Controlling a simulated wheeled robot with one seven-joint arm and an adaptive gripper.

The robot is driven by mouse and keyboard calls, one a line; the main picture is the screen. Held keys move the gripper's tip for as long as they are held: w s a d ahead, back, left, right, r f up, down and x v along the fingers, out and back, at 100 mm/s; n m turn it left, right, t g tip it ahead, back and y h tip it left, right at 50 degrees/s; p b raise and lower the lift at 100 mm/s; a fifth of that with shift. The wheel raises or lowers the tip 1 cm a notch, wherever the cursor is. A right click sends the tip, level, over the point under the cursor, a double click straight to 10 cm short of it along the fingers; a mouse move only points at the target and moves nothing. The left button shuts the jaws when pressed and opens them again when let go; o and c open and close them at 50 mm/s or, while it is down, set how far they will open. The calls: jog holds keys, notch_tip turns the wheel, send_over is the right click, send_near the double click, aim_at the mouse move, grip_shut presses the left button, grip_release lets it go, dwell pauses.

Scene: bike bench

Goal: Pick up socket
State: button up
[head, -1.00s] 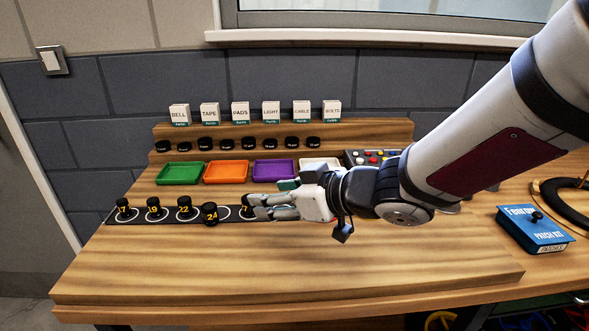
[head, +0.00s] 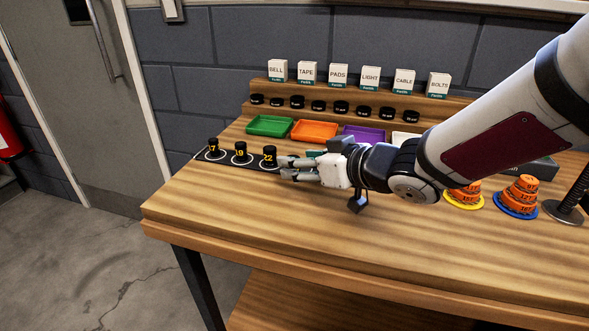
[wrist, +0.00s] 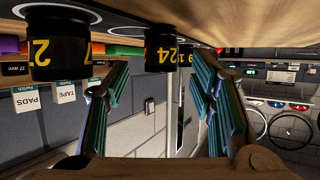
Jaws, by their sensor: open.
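Black sockets with yellow numbers stand on a dark strip with white rings along the bench. In the head view socket 17 (head: 213,146), socket 19 (head: 240,150) and socket 22 (head: 269,156) show at the left. My gripper (head: 287,168) is open, its fingers pointing left just right of socket 22; it hides the strip beyond. In the wrist view, which is upside down, my gripper (wrist: 160,95) has its fingers apart. A larger socket (wrist: 60,48) numbered in the twenties is close at the left. Nothing is gripped.
Green (head: 270,126), orange (head: 314,131) and purple (head: 364,135) trays lie behind the strip. Small black pieces and a row of white boxes (head: 338,76) stand on steps. Orange stacked pieces (head: 520,193) stand at the right. The front bench top (head: 300,240) is clear.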

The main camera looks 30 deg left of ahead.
jog(key=x, duration=0.3)
jog(key=shift+a+f+b, duration=0.1)
jog(key=shift+a+b, duration=0.05)
jog(key=shift+b, duration=0.25)
grip_shut()
